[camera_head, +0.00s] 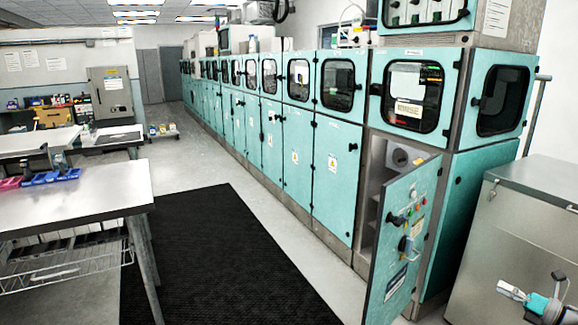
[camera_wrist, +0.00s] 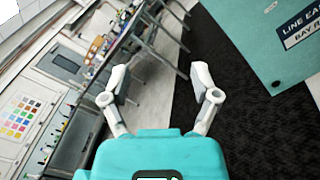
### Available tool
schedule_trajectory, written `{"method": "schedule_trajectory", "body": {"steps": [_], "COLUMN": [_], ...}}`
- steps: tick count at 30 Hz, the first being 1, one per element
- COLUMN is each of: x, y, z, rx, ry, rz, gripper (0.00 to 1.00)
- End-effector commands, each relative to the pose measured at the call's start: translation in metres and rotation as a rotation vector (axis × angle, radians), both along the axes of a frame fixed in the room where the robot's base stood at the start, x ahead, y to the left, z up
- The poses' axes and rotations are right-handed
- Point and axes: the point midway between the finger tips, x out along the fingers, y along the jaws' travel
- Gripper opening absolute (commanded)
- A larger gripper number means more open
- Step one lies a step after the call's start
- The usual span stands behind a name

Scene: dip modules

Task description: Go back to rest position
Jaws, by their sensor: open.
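My gripper (camera_wrist: 161,82) is open and empty in the wrist view, its two pale fingers spread apart with the floor between and beyond them. In the head view, part of my arm's end (camera_head: 540,300) shows at the lower right corner, in front of the grey metal cabinet. The gripper touches nothing that I can see. A teal cabinet door (camera_head: 402,240) stands swung open to the left of it in the head view. The corner of a teal panel with lettering (camera_wrist: 270,40) shows at the upper right of the wrist view.
A row of teal cabinets (camera_head: 290,145) runs along the right side. A grey metal cabinet (camera_head: 515,235) stands at the lower right. A steel table (camera_head: 90,195) with small bins stands at left. The black floor mat (camera_head: 225,265) between them is clear.

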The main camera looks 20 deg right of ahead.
Motion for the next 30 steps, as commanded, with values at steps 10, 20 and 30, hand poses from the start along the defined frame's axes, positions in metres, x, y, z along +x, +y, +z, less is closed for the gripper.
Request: {"method": "schedule_trajectory", "body": {"steps": [10,20,30], "x": [0.048,0.123,0.187], "y": [0.001,0.003,0.013], "z": [0.016,0.042,0.053], "rx": [0.081,0.296,0.612], "ry": [-0.063,-0.165,-0.226], "rz": [-0.105,-0.297,-0.498], "gripper": [0.78,0.78,0.78]}}
